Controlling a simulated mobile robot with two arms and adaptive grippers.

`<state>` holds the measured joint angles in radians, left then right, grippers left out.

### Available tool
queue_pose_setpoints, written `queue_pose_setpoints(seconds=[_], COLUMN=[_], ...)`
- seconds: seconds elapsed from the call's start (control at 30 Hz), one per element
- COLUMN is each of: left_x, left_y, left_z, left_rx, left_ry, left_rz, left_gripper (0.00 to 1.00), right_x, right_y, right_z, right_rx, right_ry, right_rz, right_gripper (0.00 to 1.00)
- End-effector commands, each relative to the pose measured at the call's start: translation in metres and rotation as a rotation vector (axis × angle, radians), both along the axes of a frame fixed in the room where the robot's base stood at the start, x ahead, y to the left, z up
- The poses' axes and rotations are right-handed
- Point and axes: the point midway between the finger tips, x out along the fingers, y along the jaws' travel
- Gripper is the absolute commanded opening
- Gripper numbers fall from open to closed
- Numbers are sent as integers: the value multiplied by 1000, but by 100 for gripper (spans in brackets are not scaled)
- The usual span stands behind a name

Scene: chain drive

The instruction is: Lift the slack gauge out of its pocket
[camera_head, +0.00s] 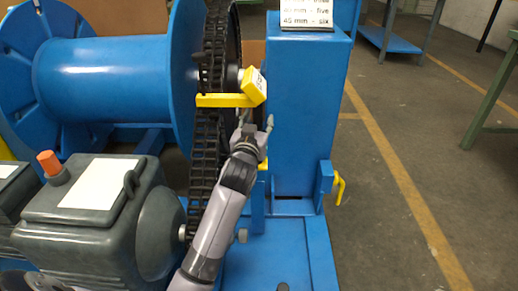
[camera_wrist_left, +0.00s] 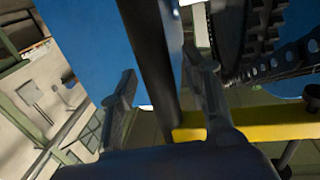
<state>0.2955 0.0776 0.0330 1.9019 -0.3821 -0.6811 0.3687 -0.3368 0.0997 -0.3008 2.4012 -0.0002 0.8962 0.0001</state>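A yellow bar (camera_head: 224,100) with a labelled yellow block (camera_head: 254,86) at its right end lies across the black chain (camera_head: 206,150) in the head view; it looks like the slack gauge. A pocket around it cannot be made out. My left gripper (camera_head: 257,121) is just below the block, fingers apart and pointing up. The yellow bar (camera_wrist_left: 270,130) crosses beside the right-hand finger there. My right gripper is not in view.
A blue column (camera_head: 305,120) stands close to the right of my gripper, with a yellow hooked handle (camera_head: 339,187) low on its side. A blue drum (camera_head: 115,78) and a grey motor (camera_head: 95,220) stand left. The floor (camera_head: 400,200) at right is mostly clear.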

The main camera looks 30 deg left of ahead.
Motion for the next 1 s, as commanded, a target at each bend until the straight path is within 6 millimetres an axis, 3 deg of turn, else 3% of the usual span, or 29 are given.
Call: queue_pose_setpoints(seconds=[0.6, 1.0], left_x=[0, 0], left_y=[0, 0], left_z=[-1, -1], left_rx=[0, 0], left_ry=[1, 1], left_rz=[0, 0], left_gripper=[0, 0], right_x=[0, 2], right_y=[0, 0], right_z=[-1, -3], right_rx=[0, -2], right_ry=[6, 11], right_rz=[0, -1], right_gripper=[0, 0])
